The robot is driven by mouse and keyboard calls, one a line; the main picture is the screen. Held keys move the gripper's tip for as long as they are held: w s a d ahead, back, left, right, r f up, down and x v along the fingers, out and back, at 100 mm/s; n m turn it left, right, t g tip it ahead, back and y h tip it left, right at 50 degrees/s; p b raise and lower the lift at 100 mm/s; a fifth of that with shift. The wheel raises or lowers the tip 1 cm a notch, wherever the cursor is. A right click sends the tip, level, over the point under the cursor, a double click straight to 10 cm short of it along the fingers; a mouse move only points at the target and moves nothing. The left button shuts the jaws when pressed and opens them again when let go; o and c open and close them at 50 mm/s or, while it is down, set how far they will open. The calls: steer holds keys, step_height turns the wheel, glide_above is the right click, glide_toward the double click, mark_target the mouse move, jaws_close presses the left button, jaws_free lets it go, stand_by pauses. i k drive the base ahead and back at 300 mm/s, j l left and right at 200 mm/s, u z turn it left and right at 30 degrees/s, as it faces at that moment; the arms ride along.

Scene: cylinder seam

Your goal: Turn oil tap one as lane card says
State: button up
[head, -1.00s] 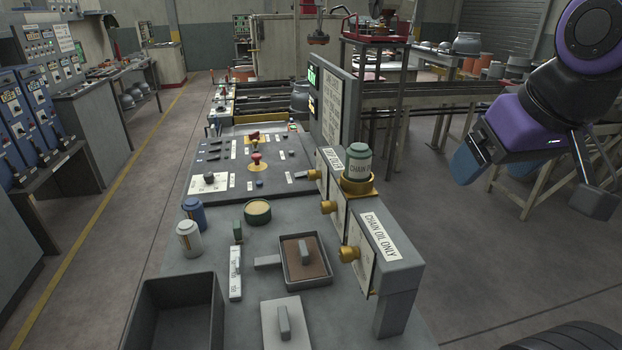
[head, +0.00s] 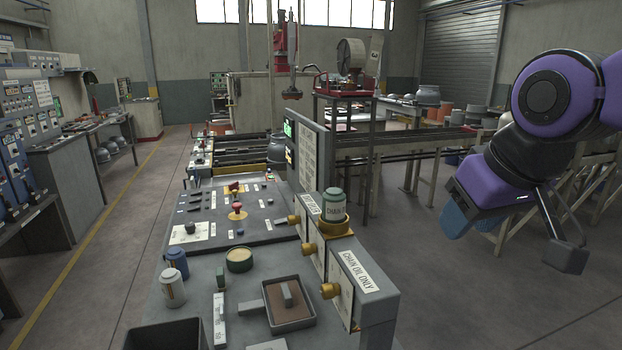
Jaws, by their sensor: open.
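Brass oil taps stand in a row on the grey panels along the bench's right side: a near tap (head: 330,290), a middle tap (head: 309,249) and a far tap (head: 293,219). I cannot read which is tap one. A pale card (head: 341,291) is behind the near tap, its text unreadable. A label on the near block reads "CHAIN OIL ONLY" (head: 362,272). A green-grey can marked "CHAIN" (head: 335,206) sits in a brass holder (head: 335,227). My gripper (head: 512,238) is open and empty, off to the right, well apart from the taps.
The bench holds a blue-lidded jar (head: 175,259), a pale jar (head: 172,289), a round green-rimmed tin (head: 239,259), a brown-filled tray (head: 289,316) and a dark open bin (head: 165,335). A control panel (head: 235,210) and upright screen board (head: 307,150) stand behind. Floor right of the bench is clear.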

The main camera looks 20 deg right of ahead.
mark_target(293, 220)
steer(key=k+j+z, duration=0.15)
steer(key=j, duration=0.25)
steer(key=k+j+z, duration=0.15)
steer(key=j, duration=0.25)
steer(key=k+j+z, duration=0.15)
steer(key=k+j, duration=0.2)
steer(key=j+z, duration=0.25)
steer(key=j, duration=0.65)
steer(key=j+z, duration=0.25)
steer(key=j, duration=0.7)
steer(key=k+j+z, duration=0.1)
steer(key=j+z, duration=0.15)
steer(key=j, duration=0.65)
steer(key=i+j+z, duration=0.1)
steer(key=j, duration=0.3)
steer(key=i+j+z, duration=0.15)
steer(key=j, duration=0.3)
steer(key=j+z, duration=0.5)
steer(key=j, duration=0.6)
steer(key=i+j+z, duration=0.25)
steer(key=j, duration=0.25)
steer(key=i+j+z, duration=0.15)
steer(key=j, duration=0.15)
steer(key=k, duration=0.05)
